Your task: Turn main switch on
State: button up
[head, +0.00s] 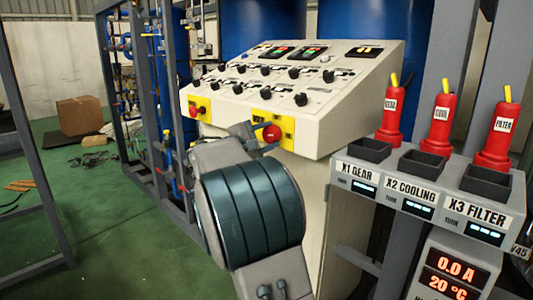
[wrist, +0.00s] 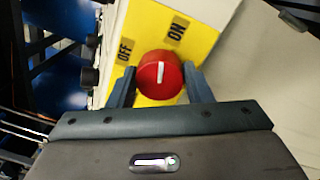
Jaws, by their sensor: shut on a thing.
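The main switch is a red round knob (wrist: 160,72) with a white line, on a yellow plate (wrist: 205,32) lettered OFF and ON. In the wrist view the white line is upright and falls between the two words. The knob also shows in the head view (head: 271,134), low on the front of the cream control console (head: 330,118). My gripper (wrist: 159,76) is shut on the knob, one finger on each side of it. In the head view my wrist hides part of the yellow plate.
Another red knob (head: 194,111) on yellow sits to the left on the console. Several small black knobs cover its sloping top. At right stands a grey rack (head: 455,165) with red plugs and X1 GEAR, X2 COOLING and X3 FILTER labels. A cardboard box (head: 80,116) lies at far left.

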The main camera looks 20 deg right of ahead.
jog(key=shift+f+m+b, duration=0.25)
jog(key=shift+m+b, duration=1.35)
jog(key=shift+b, duration=0.3)
jog(key=shift+r, duration=0.1)
jog(key=o, duration=1)
jog(key=shift+r, duration=0.1)
jog(key=v, duration=1.4)
jog(key=shift+w+p, duration=0.1)
jog(key=shift+p, duration=0.2)
jog(key=shift+d, duration=0.1)
